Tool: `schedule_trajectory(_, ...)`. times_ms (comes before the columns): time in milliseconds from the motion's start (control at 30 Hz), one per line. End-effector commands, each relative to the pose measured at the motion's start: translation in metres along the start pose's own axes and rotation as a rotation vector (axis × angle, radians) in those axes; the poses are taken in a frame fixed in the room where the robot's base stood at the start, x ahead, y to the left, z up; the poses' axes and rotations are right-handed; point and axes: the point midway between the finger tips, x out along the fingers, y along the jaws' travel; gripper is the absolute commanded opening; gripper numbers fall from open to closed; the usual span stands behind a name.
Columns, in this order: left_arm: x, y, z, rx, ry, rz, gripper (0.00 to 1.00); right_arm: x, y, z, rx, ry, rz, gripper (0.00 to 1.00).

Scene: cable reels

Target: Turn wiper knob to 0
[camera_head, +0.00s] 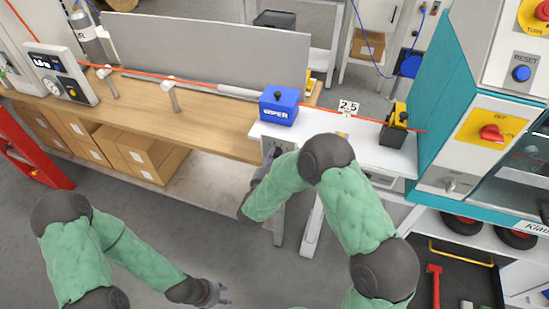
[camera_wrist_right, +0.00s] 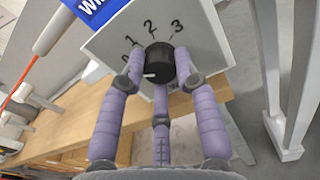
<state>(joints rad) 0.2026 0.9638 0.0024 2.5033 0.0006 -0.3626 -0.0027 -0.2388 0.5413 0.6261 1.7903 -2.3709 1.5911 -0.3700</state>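The black wiper knob (camera_wrist_right: 160,62) sits on a light panel (camera_wrist_right: 207,48) printed 0, 1, 2, 3 in the right wrist view. Its white mark points to the lower left, on the side of the 0; the exact alignment is unclear. My right gripper (camera_wrist_right: 160,66) has its fingers around the knob, with a small gap on the left, and looks open. In the head view it (camera_head: 268,160) is below the blue WIPER box (camera_head: 279,107), where the knob is hidden. My left gripper (camera_head: 222,293) is open and empty over the floor.
An orange cable runs over the wooden bench (camera_head: 200,125) through the WIPER box to a black-and-yellow device (camera_head: 396,122). A teal machine (camera_head: 435,100) stands at right. Cardboard boxes (camera_head: 140,155) lie under the bench. Floor around my left gripper is clear.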

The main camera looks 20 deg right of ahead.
Motion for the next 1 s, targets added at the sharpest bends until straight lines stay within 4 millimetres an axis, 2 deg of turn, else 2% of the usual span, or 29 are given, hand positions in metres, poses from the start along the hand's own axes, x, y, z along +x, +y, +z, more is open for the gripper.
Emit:
schedule_trajectory(33, 0.0, 0.0, 0.0, 0.0, 0.0, 0.0, 0.4, 0.003, 0.0, 0.009, 0.01, -0.018, -0.006, 0.43)
schedule_trajectory(67, 0.0, 0.0, 0.0, 0.0, 0.0, 0.0, 0.4, 0.003, 0.001, 0.009, 0.01, -0.018, -0.005, 0.52)
schedule_trajectory(100, -0.001, 0.0, 0.0, 0.0, 0.0, 0.0, 0.4, 0.003, 0.001, 0.008, 0.009, -0.017, -0.005, 0.55)
schedule_trajectory(400, 0.0, 0.0, 0.0, 0.0, 0.0, 0.0, 0.4, 0.001, 0.001, 0.004, 0.005, -0.009, -0.002, 0.55)
schedule_trajectory(533, 0.0, 0.0, 0.0, 0.0, 0.0, 0.0, 0.4, -0.007, 0.001, 0.004, 0.004, -0.008, 0.001, 0.55)
schedule_trajectory(667, 0.0, 0.0, 0.0, 0.0, 0.0, 0.0, 0.4, -0.027, 0.002, 0.003, 0.003, -0.007, 0.003, 0.55)
schedule_trajectory(1000, 0.0, 0.0, 0.0, 0.0, 0.0, 0.0, 0.4, -0.092, 0.002, 0.004, 0.005, -0.011, 0.002, 0.55)
